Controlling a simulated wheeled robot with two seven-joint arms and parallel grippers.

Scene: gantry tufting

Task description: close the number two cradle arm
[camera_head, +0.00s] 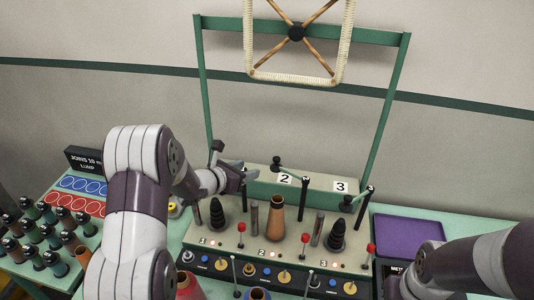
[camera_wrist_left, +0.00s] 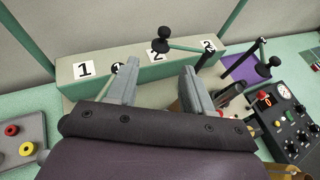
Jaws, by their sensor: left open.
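The number two cradle arm (camera_head: 292,172) is a thin green bar with a black knob at its back-left end. It runs from a black post (camera_head: 304,198) to the numbered ledge near the white 2 label (camera_head: 285,179). The bar and knob also show in the left wrist view (camera_wrist_left: 184,46), beyond the fingers. A brown cone (camera_head: 275,218) stands upright in front of the 2 label. My left gripper (camera_head: 246,172) is open, left of the number two arm and apart from its knob; its two fingers (camera_wrist_left: 160,92) show clearly. My right gripper is out of view.
The number three arm's knob (camera_head: 347,203) is at right. Black spindles (camera_head: 337,236) and red-topped levers (camera_head: 371,249) crowd the front. A purple tray (camera_head: 408,231) is at right; several coloured spools (camera_head: 47,212) are at left. A green gantry (camera_head: 390,90) rises behind.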

